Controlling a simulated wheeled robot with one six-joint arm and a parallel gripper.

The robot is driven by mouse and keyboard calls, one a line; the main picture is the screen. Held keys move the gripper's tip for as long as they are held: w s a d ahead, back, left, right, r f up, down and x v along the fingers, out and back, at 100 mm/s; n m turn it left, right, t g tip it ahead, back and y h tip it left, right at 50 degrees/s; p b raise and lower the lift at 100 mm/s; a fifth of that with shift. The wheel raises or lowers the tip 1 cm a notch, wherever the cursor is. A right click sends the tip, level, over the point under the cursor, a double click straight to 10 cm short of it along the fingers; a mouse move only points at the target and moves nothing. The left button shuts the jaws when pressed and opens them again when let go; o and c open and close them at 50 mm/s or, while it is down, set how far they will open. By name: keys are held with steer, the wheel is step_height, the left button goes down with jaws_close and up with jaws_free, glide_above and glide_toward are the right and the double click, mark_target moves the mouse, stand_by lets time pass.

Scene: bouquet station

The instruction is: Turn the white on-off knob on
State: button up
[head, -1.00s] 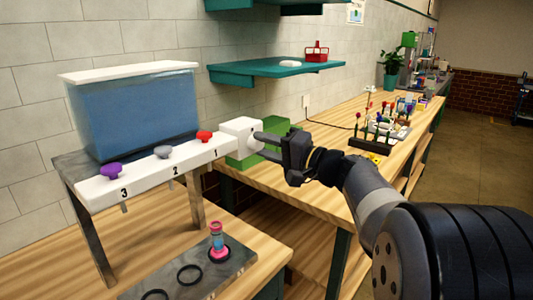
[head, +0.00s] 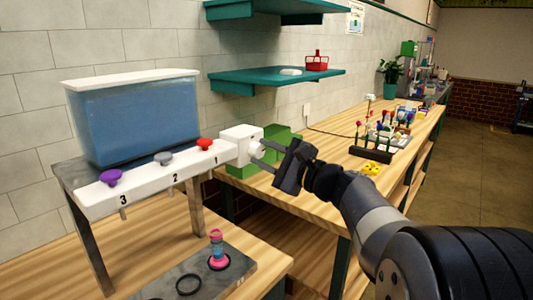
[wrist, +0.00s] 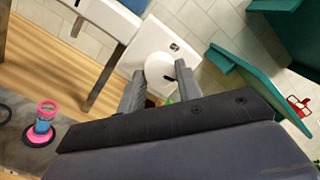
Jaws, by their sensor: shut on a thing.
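The white on-off knob (wrist: 158,68) is a round disc with a dark mark on the end of a white box (head: 235,145). The box sits at the right end of the dispenser's white bar. My gripper (head: 258,153) is shut on the knob, one finger on each side, as the wrist view also shows (wrist: 160,88). In the head view the fingers partly hide the knob.
The water tank (head: 135,120) stands above purple (head: 110,177), grey (head: 163,158) and red (head: 204,144) knobs. A pink-and-blue vial (head: 217,245) stands below. A green block (head: 277,135) is beside the white box. Teal shelves (head: 275,80) hang behind.

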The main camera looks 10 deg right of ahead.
steer(key=shift+m, duration=0.9)
steer(key=o, duration=1)
steer(key=b+v, duration=0.1)
steer(key=v, duration=1)
steer(key=shift+a, duration=0.15)
